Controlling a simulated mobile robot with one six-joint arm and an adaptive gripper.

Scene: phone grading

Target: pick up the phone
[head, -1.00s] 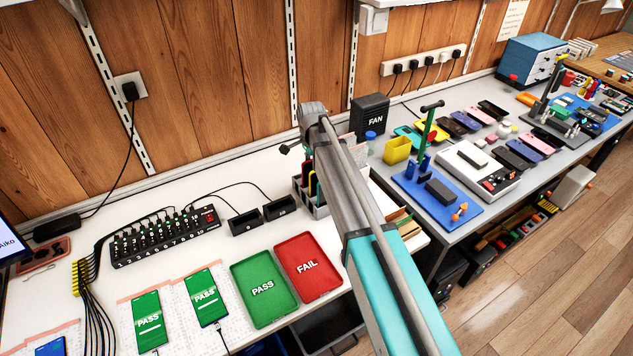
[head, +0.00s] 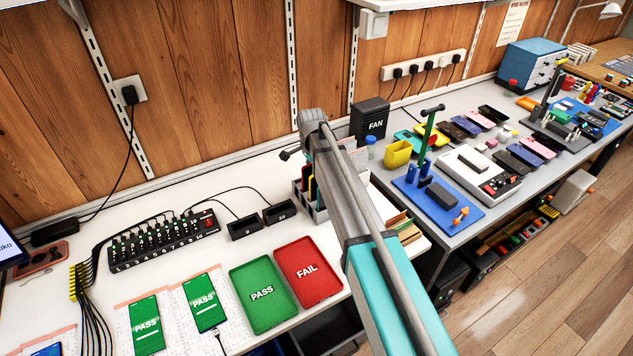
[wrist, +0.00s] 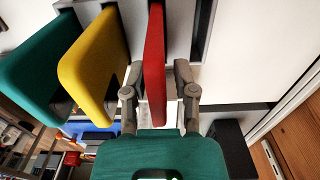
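My gripper (wrist: 158,70) is open in the wrist view, with one finger on each side of a red upright slab (wrist: 154,35). The left finger is close to it and a gap shows at the right finger; whether either touches is unclear. A yellow slab (wrist: 92,62) and a green slab (wrist: 40,65) stand to its left in the same grey rack (wrist: 180,30). They look like phones or cases on edge. In the head view my arm hides most of the rack (head: 318,208) and my gripper. Two phones with green PASS screens (head: 146,322) (head: 205,303) lie flat at the left.
A green PASS tray (head: 263,310) and a red FAIL tray (head: 308,288) lie left of my arm. A black multi-port hub (head: 165,253) and two small black boxes (head: 243,231) stand behind them with cables. A black FAN box (head: 370,118) stands behind my arm.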

